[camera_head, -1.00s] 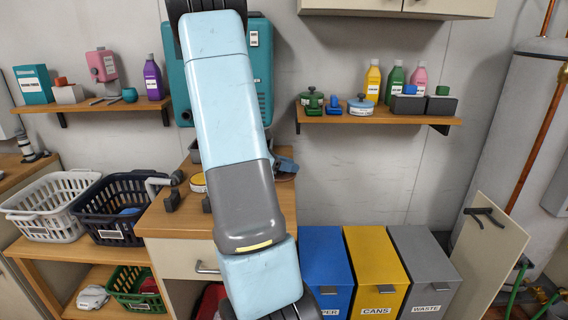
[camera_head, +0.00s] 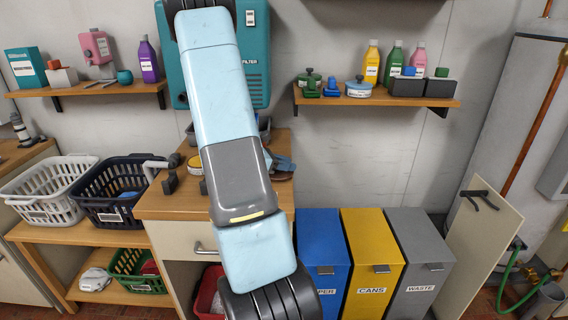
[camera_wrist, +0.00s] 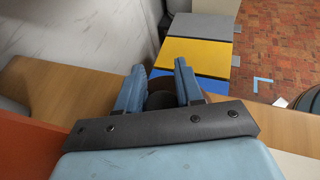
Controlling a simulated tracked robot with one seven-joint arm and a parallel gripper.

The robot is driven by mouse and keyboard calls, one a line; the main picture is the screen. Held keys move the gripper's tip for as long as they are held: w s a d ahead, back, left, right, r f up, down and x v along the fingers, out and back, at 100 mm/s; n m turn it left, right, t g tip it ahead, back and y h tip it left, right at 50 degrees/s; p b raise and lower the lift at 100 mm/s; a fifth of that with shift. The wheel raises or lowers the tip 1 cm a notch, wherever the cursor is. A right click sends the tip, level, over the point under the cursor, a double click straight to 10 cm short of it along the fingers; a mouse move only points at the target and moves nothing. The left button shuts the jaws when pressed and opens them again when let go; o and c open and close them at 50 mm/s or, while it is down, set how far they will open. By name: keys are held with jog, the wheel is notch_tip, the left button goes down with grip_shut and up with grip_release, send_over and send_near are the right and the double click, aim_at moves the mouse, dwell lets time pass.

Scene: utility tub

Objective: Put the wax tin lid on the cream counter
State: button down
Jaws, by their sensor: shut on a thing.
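My gripper (camera_wrist: 159,76) is shut on a dark, round, brownish thing (camera_wrist: 161,98), which I take for the wax tin lid. The arm body and the fingers hide much of it. In the head view the blue fingers (camera_head: 282,163) show just right of my arm, at the right end of a wood-topped counter (camera_head: 168,205) with a cream front. A brownish edge shows under the fingers there. I cannot tell whether the lid touches the top. A round yellow-topped tin (camera_head: 195,162) stands on this counter, partly behind my arm.
Dark upright holders (camera_head: 170,182) stand on the counter's left part. A white basket (camera_head: 42,192) and a dark basket (camera_head: 105,195) are to the left. Blue, yellow (camera_head: 372,245) and grey bins stand to the right. A shelf (camera_head: 375,100) with bottles hangs above.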

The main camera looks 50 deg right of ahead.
jog(key=shift+f, duration=0.5)
dwell(0.4)
jog(key=c, duration=0.6)
grip_release()
jog(key=shift+c, duration=0.2)
